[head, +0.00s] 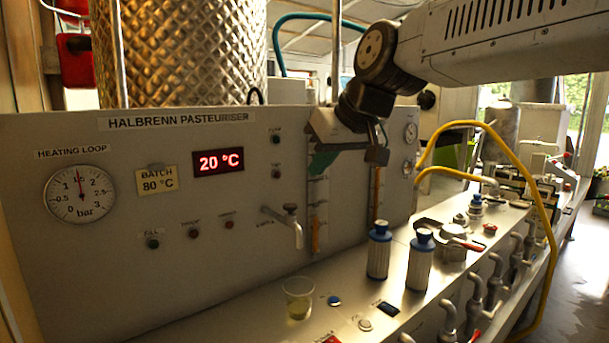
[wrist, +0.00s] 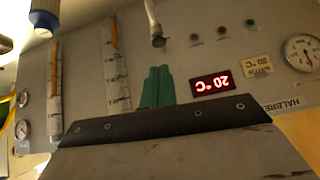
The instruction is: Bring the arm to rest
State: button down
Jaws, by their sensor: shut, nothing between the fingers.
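My gripper (head: 345,157) is raised in front of the upright panel of the pasteuriser (head: 350,210) in the head view, near the two sight tubes. Its green fingertips also show in the wrist view (wrist: 157,88), side by side and closed together with nothing held. The arm reaches in from the upper right. In the head view the gripper hangs above the counter, apart from the bottles, and partly hides the upper ends of the sight tubes. I cannot tell whether it touches the panel.
A yellow hose (head: 540,210) loops at the right. The display (head: 218,161) reads 20 °C; the batch label (head: 157,180) reads 80 °C.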

jog(key=s+d+f+m+g+h, duration=0.2)
jog(key=s+d+f+m, duration=0.1)
jog(key=s+d+f, duration=0.7)
jog(key=s+d+f+m+g+h, duration=0.2)
jog(key=s+d+f, duration=0.7)
jog(key=s, duration=0.8)
jog(key=shift+s+d+f+m+g+h, duration=0.2)
jog(key=shift+d+f+m+g+h, duration=0.2)
jog(key=shift+f+m+g, duration=0.3)
